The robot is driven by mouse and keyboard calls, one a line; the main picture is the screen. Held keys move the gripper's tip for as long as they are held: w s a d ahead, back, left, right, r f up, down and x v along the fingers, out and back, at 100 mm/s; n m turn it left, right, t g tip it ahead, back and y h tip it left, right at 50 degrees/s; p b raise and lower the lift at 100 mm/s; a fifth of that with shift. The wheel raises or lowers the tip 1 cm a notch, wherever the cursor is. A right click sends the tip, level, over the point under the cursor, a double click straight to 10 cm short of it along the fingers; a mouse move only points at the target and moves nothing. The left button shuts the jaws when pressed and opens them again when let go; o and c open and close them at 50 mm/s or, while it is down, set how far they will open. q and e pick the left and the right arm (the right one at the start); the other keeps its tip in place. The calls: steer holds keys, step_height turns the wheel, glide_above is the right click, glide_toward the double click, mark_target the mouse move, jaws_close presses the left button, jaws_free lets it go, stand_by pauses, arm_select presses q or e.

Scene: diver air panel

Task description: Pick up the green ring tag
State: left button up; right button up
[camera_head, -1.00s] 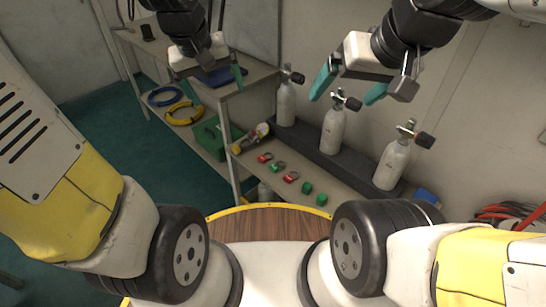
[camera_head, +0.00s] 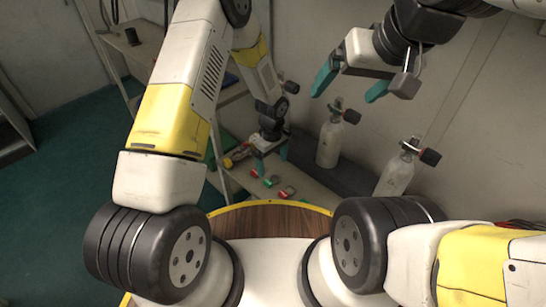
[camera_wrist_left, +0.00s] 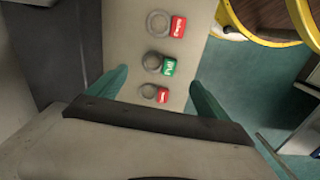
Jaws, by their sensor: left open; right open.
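The green ring tag (camera_wrist_left: 168,66), with a grey ring at its left, lies on the pale bench shelf (camera_wrist_left: 135,30) in the left wrist view. It is the middle one of three tags, between an upper red tag (camera_wrist_left: 178,26) and a lower red tag (camera_wrist_left: 162,95). My left gripper (camera_wrist_left: 157,92) is open and empty above the tags. In the picture the lower red tag shows between its fingertips, with the green tag just beyond. In the head view the green tag (camera_head: 271,182) is small, close below my left gripper (camera_head: 271,162). My right gripper (camera_head: 350,88) is open and empty, high on the right.
White cylinders with black valves (camera_head: 330,145) (camera_head: 397,175) stand along the wall behind the shelf. The round wooden top (camera_head: 270,220) is in front of the shelf.

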mark_target(272, 176)
arm_select(q)
step_height(272, 176, down, 8)
steer(key=shift+w+r, duration=0.1)
steer(key=shift+w, duration=0.05)
steer(key=c, duration=1.4)
step_height(272, 176, up, 10)
steer(key=shift+c, duration=0.2)
